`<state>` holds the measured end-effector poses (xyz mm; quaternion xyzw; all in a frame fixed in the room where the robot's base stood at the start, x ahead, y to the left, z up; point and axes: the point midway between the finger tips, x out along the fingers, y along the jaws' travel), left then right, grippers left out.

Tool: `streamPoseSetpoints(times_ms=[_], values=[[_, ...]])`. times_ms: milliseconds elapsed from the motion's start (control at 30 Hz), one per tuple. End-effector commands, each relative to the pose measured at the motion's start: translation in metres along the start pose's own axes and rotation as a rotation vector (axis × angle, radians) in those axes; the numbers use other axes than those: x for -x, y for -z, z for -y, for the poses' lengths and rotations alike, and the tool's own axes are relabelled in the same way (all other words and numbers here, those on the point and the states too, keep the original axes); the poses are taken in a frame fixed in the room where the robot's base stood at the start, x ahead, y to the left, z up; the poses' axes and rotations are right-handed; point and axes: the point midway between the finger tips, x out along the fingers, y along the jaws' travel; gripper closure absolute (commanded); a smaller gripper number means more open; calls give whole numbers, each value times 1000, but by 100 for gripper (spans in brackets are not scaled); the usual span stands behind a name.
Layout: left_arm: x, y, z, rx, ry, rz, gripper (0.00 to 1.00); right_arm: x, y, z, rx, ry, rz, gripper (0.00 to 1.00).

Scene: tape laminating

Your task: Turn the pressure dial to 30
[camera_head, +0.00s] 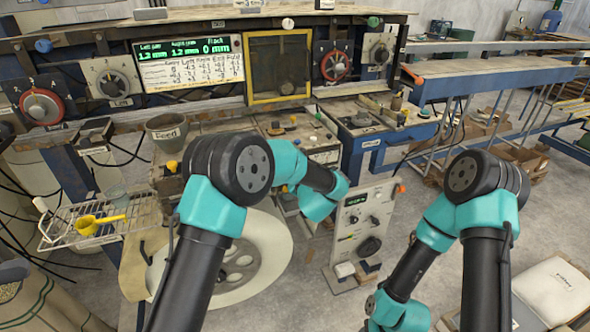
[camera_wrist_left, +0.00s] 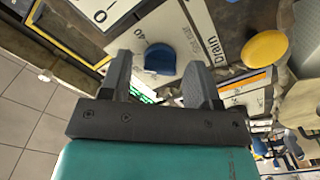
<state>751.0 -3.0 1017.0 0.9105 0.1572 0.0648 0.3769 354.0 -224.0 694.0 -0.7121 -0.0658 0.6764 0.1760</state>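A blue knob (camera_wrist_left: 160,58) sits on a pale plate marked 0 and 40 in the left wrist view. It is the likely pressure dial, but I cannot read a pressure label or its exact setting. My left gripper (camera_wrist_left: 160,82) is open, its two dark fingers apart on either side of the blue knob. I cannot tell whether they touch it. In the head view my left arm reaches to the middle, and its fingers are hidden. My right arm bends down at the lower right and its gripper does not show.
A yellow knob (camera_wrist_left: 265,48) labelled Drain is close right of the left fingers. In the head view a control box (camera_head: 364,222) stands at centre right, a wire rack (camera_head: 85,238) with a yellow scoop (camera_head: 92,223) at left, and red dials (camera_head: 336,66) on the back panel.

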Motion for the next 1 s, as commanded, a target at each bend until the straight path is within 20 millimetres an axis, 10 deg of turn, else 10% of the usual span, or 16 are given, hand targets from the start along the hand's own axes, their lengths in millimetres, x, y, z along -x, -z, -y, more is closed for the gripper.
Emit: streamPoseSetpoints(times_ms=[467, 1000], values=[[12, 0, -1, 0, -2, 1, 41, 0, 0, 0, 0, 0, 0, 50], [108, 0, -1, -1, -2, 2, 41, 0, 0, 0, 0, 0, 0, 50]])
